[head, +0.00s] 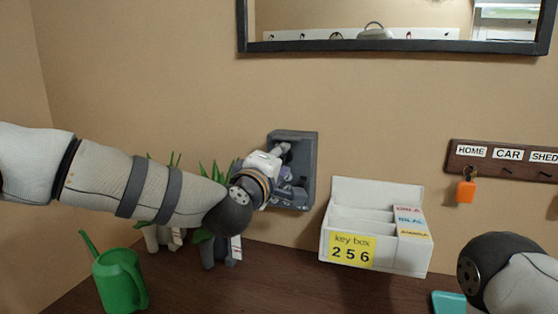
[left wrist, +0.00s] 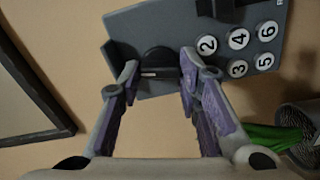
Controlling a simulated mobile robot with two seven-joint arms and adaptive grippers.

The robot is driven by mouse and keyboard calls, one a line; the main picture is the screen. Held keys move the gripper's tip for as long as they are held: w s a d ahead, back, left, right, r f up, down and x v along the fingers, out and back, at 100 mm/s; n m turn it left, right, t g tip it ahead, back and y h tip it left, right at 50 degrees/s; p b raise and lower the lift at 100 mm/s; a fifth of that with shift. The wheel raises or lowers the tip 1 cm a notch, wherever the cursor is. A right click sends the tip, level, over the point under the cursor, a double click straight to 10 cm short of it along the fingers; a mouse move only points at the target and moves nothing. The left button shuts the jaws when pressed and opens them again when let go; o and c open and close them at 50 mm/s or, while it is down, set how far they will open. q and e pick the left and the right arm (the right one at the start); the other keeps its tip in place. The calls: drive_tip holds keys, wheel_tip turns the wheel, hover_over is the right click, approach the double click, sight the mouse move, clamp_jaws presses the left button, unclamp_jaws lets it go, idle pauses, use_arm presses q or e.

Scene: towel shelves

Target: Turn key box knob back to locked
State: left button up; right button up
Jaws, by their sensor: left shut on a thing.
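Round white number buttons (left wrist: 238,38) lie just right of the fingers. My right gripper is out of view; only part of the right arm shows at lower right.
Below on the dark wooden top (head: 270,280) stand a white organiser (head: 408,262) with a yellow "key box 256" note (head: 352,250), potted plants (head: 222,250) and a green watering can (head: 120,280). A key rack (head: 490,165) with an orange-tagged key (head: 465,190) hangs right. A mirror (head: 400,46) is above.

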use_arm(q)
drive_tip(key=shift+d+n, duration=0.1)
drive_tip(key=shift+n, duration=1.3)
drive_tip(key=o, duration=1.1)
drive_tip(key=shift+o, duration=0.2)
drive_tip(key=v, duration=0.8)
drive_tip(key=shift+f, duration=0.1)
